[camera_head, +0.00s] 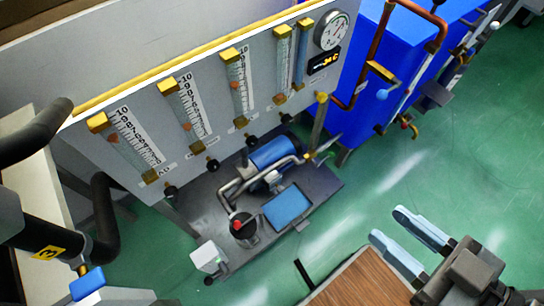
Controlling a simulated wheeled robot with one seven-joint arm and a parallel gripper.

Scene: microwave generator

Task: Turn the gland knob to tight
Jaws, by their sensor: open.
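My gripper (388,225) is at the lower right, above the green floor. Its two pale fingers are parallel and apart, with nothing between them. They point to the upper left, towards the pump skid, and touch nothing. A blue pump motor (274,153) with bent grey pipes sits on the dark skid (211,226). A dark round part with a red top (237,225) stands at the skid's near end, clear of my gripper. I cannot tell which part is the gland knob, nor its setting.
A grey panel (262,60) carries several flow tubes with small black knobs and a round gauge (331,30). A blue cabinet (365,70) with copper pipes stands at the upper right. A wooden top (362,280) lies below my gripper. Green floor (400,175) is clear between gripper and skid.

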